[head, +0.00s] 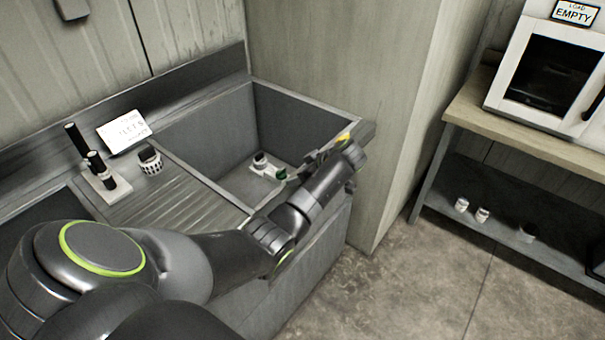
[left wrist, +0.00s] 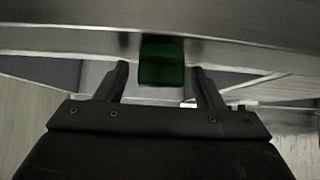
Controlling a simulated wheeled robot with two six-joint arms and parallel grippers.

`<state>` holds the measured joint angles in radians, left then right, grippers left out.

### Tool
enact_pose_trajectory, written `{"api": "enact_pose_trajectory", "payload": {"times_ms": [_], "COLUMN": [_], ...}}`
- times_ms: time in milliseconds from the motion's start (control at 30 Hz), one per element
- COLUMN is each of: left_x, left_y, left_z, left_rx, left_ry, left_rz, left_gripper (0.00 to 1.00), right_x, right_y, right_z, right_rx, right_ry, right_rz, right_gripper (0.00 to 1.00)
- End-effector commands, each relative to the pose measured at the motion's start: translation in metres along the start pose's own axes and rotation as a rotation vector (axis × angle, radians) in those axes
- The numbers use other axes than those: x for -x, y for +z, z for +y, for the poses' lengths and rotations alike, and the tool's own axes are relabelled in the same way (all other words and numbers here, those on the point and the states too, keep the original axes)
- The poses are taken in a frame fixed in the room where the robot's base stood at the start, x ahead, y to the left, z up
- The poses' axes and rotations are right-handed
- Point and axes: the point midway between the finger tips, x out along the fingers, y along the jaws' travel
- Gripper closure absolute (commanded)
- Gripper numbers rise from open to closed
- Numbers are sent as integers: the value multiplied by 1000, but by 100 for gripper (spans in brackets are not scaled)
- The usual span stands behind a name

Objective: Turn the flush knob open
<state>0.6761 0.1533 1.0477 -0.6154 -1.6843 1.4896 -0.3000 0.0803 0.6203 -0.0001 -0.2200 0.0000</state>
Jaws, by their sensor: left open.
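The green flush knob (head: 281,174) shows in the head view inside the right sink basin, at the end of a small pale fitting (head: 262,168) with a dark cap. In the left wrist view the dark green knob (left wrist: 162,62) is centred between the two finger tips. My left gripper (head: 296,172) reaches over the basin's front right side and is beside the knob. Its fingers (left wrist: 161,72) are apart, with a gap on each side of the knob; contact cannot be made out. My right gripper is not in view.
The sink basin's rim (head: 205,180) and walls surround the fitting. A shelf bench (head: 530,145) with a white oven-like unit (head: 548,75) stands right.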

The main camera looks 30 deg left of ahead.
Motion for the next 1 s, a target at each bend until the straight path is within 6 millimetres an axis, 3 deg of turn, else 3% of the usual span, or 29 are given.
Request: {"api": "enact_pose_trajectory", "payload": {"times_ms": [167, 367, 733, 867, 1000], "left_x": [2, 25, 116, 150, 165], "left_y": [0, 2, 3, -1, -3], "left_z": [0, 1, 2, 1, 0], "left_rx": [0, 1, 1, -1, -2], "left_ry": [1, 5, 7, 4, 0], "left_rz": [0, -2, -3, -2, -2], "left_gripper": [38, 38, 38, 38, 38], "right_x": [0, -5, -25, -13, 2], "right_y": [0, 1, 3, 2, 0], "right_z": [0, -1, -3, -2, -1], "right_rx": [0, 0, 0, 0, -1], "right_ry": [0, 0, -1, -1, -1], "right_rz": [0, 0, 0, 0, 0], "right_gripper": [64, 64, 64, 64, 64]}}
